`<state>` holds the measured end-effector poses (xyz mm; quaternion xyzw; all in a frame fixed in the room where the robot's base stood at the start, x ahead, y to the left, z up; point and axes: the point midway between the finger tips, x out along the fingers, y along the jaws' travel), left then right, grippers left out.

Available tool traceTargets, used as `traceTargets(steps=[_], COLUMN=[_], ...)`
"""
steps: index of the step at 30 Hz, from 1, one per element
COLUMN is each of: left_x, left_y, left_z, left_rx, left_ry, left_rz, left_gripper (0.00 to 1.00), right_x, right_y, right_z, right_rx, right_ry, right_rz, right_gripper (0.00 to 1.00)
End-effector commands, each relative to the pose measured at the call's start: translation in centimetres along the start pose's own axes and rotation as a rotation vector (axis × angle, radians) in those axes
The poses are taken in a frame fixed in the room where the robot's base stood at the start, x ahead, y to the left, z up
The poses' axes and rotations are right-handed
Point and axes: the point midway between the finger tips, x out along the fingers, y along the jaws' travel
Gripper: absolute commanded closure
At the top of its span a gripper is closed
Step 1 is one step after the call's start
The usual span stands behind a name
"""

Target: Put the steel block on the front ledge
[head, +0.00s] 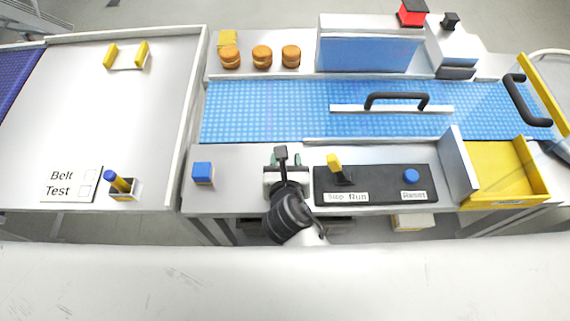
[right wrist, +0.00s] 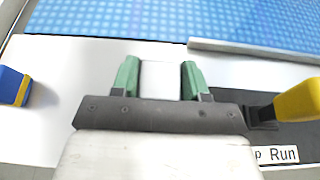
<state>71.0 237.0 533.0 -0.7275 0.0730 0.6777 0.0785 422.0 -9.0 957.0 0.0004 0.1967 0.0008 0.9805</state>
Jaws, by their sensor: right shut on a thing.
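My right gripper (head: 284,160) is over the front ledge (head: 235,180), the pale strip on the near side of the blue belt. In the right wrist view its two green fingers (right wrist: 160,80) are closed on a small pale grey block, the steel block (right wrist: 162,84). The block is mostly hidden by my gripper in the head view. I cannot tell whether its underside touches the ledge. My left gripper is in neither view.
A blue block (head: 203,173) stands on the ledge to the left. The black switch panel (head: 375,184) with a yellow lever (head: 336,166) is close on the right, then a yellow tray (head: 500,172). A handled bar (head: 390,108) lies across the belt.

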Motion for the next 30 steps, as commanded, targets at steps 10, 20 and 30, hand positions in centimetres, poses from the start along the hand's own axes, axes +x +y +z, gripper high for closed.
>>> traceTargets(steps=[10, 20, 30], left_x=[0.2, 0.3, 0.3], left_y=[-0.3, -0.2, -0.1], left_z=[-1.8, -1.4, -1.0], left_rx=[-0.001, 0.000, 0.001], left_ry=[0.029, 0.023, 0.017], left_rz=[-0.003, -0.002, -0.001], left_gripper=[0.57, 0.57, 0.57], right_x=[0.6, 0.7, -0.1], right_y=[0.0, 0.0, 0.0], right_z=[-1.5, -1.8, -1.7], right_rx=[0.001, 0.000, 0.000], right_ry=[-0.001, 0.001, 0.002], right_rz=[0.000, 0.000, 0.001], right_gripper=[0.93, 0.30, 0.30])
